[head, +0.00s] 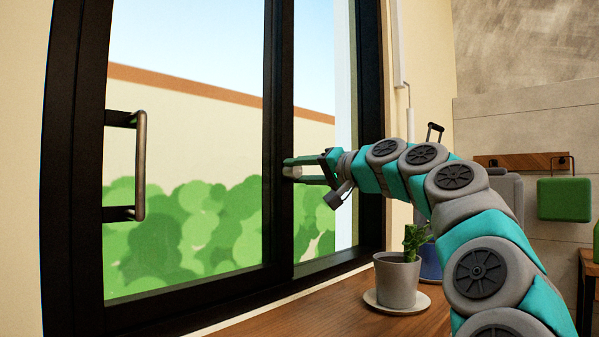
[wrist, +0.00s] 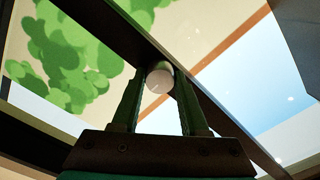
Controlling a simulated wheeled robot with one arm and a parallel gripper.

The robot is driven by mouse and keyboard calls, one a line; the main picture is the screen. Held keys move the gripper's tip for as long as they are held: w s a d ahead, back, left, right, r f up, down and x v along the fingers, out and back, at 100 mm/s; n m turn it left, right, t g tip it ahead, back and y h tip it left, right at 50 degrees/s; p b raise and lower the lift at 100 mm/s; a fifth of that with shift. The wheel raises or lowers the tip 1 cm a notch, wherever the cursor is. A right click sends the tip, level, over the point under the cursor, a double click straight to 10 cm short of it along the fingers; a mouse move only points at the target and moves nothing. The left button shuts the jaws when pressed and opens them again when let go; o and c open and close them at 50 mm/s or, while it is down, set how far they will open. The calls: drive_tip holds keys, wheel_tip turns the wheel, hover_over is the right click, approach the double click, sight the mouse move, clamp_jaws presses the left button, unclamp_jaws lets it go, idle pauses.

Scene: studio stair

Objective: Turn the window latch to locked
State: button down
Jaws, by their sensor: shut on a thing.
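The window latch (head: 291,171) is a small pale grey, rounded piece on the dark middle upright of the window. My gripper (head: 300,171) reaches in from the right and is shut on it.
The dark window frame (head: 75,180) has a bar handle (head: 141,165) at left. Below, a wooden sill (head: 330,318) carries a potted plant (head: 397,273) on a saucer (head: 418,303), close under my arm, with a blue pot (head: 431,262) behind.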

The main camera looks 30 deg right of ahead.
drive_tip(key=shift+c, duration=2.1)
unclamp_jaws()
drive_tip(key=shift+s, duration=0.1)
drive_tip(key=b+v, duration=0.1)
drive_tip(key=v, duration=0.6)
drive_tip(key=shift+s+d, duration=0.15)
drive_tip(key=shift+s, duration=0.15)
